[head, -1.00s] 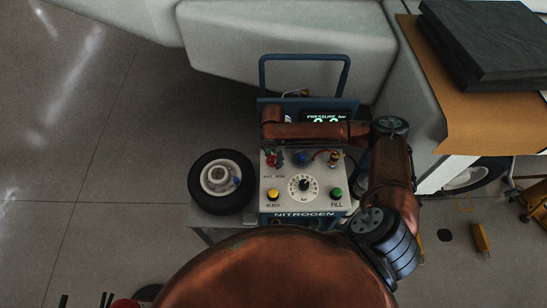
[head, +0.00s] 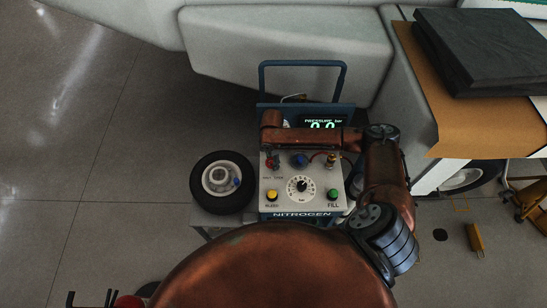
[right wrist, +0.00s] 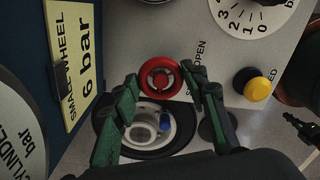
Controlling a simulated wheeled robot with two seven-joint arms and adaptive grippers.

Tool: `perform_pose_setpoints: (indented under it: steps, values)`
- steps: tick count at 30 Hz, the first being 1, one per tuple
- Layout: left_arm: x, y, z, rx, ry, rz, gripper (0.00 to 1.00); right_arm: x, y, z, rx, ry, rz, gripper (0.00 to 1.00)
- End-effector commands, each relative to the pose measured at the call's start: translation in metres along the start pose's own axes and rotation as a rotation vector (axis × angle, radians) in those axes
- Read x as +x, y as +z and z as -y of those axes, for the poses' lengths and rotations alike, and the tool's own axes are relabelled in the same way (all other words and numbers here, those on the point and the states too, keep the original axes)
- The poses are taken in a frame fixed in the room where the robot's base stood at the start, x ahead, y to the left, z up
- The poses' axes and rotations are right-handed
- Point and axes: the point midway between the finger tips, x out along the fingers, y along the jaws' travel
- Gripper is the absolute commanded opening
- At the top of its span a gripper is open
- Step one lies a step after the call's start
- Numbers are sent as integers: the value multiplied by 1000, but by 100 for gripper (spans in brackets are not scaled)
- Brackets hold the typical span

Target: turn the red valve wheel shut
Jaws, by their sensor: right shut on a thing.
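The red valve wheel (right wrist: 160,78) is on the pale panel of the nitrogen cart, beside printed lettering that includes "OPEN". In the head view my right arm reaches across the cart from the right, with the wrist above the wheel. My left gripper is not in view.
The panel has a dial (head: 301,187), a yellow BLEED button (head: 272,196), a green FILL button (head: 333,194) and a blue knob (head: 299,160). A pressure display (head: 322,124) is partly hidden by my arm. A small tyre (head: 222,182) lies left of the panel.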

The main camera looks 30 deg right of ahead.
Motion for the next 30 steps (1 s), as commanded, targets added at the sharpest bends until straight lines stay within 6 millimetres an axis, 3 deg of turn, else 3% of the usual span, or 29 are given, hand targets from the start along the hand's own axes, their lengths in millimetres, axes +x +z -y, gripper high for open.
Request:
perform_pose_setpoints:
  steps: [1, 9, 30]
  values:
    - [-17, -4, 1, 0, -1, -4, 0, -7, -1, 2, 44, -3, -2, 16]
    - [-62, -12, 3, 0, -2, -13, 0, -7, -1, 2, 300, -3, -1, 16]
    - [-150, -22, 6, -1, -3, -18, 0, -4, -2, 4, 963, -3, 0, 16]
